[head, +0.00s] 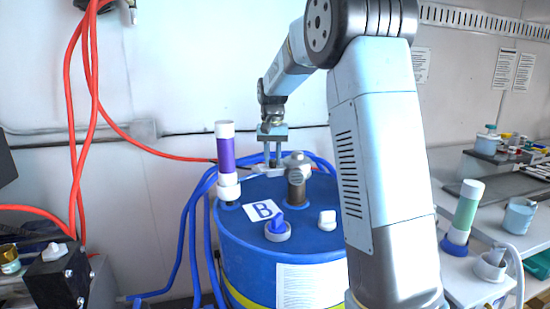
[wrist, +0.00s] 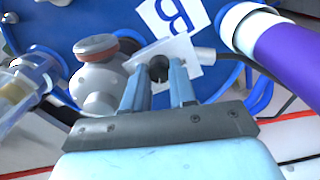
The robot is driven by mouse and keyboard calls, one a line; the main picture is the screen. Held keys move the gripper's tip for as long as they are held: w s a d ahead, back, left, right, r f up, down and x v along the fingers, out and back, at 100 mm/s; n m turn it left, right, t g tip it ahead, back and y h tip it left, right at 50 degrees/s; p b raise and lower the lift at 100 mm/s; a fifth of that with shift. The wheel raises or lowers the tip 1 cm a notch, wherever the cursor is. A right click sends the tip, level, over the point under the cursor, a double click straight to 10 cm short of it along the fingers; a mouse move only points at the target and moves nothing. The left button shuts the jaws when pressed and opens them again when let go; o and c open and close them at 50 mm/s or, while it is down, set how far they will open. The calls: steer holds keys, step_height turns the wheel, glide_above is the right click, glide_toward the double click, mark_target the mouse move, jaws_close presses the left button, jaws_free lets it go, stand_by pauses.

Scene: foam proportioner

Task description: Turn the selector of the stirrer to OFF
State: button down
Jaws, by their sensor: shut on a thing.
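The stirrer's selector is a small black knob (wrist: 158,68) on a white plate (wrist: 178,50), seen in the wrist view. My gripper (wrist: 159,72) has one finger on each side of the knob and is shut on it. The knob's pointer and any OFF mark cannot be read. In the head view my gripper (head: 273,164) points down over the back of the blue drum (head: 245,240), just left of a grey-brown fitting (head: 296,180). The knob itself cannot be made out there.
A purple-banded white cylinder (head: 226,160) stands left of my gripper. A blue knob (head: 277,228), a white cap (head: 327,219) and a B label (head: 262,210) are on the drum's front. Blue hoses (head: 190,230) run down its left side. A bench (head: 480,270) stands at right.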

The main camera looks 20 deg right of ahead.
mark_target(272, 160)
steer(key=n, duration=0.5)
steer(key=shift+s+n, duration=0.1)
steer(key=shift+n, duration=0.2)
steer(key=shift+f, duration=0.1)
stand_by(0.4)
steer(key=c, duration=0.9)
jaws_free()
steer(key=shift+r, duration=0.25)
step_height(272, 160, up, 13)
steer(key=shift+r, duration=0.2)
